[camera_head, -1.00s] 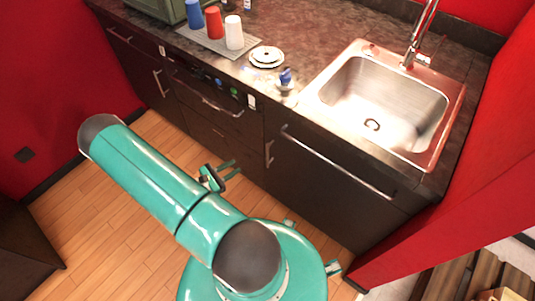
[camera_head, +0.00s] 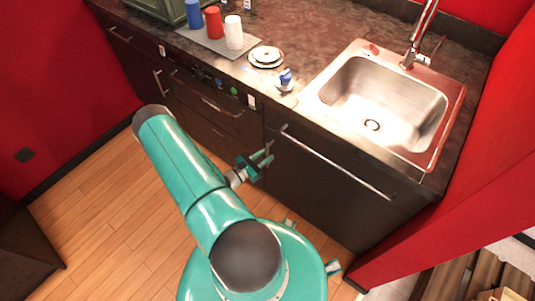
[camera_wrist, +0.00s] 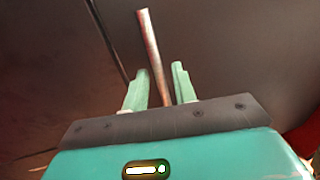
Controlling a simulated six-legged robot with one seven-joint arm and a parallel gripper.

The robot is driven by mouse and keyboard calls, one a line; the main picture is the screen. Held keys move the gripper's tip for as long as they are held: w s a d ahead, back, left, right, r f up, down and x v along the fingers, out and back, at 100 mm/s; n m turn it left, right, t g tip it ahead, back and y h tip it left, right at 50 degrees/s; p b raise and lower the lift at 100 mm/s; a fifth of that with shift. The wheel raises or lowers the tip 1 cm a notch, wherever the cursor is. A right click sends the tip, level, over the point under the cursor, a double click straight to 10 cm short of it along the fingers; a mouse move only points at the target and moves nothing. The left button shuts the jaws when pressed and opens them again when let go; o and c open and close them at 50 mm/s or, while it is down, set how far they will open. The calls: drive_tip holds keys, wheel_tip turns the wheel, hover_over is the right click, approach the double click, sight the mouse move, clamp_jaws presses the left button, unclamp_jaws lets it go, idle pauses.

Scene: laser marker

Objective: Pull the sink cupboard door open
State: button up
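The sink cupboard door (camera_head: 305,190) is a dark front panel below the sink and looks shut. A long horizontal metal bar (camera_head: 337,164) runs along its top. My gripper (camera_head: 269,154) is at the door's left edge, over the spot of its short upright handle, which it mostly hides in the head view. In the wrist view, the metal handle (camera_wrist: 150,45) runs between the two open green fingers (camera_wrist: 160,85), with a gap on each side. The dark door face (camera_wrist: 230,50) lies behind it. I cannot tell how deep the handle sits between the fingers.
The steel sink (camera_head: 385,105) is set in the countertop above. Drawers (camera_head: 210,105) with bar handles are left of the door. A red wall (camera_head: 440,220) stands close on the right. The wooden floor (camera_head: 110,215) is clear at the left.

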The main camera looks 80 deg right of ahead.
drive_tip(key=shift+x, duration=0.9)
clamp_jaws()
drive_tip(key=shift+w+a, duration=0.1)
drive_tip(key=shift+a, duration=0.05)
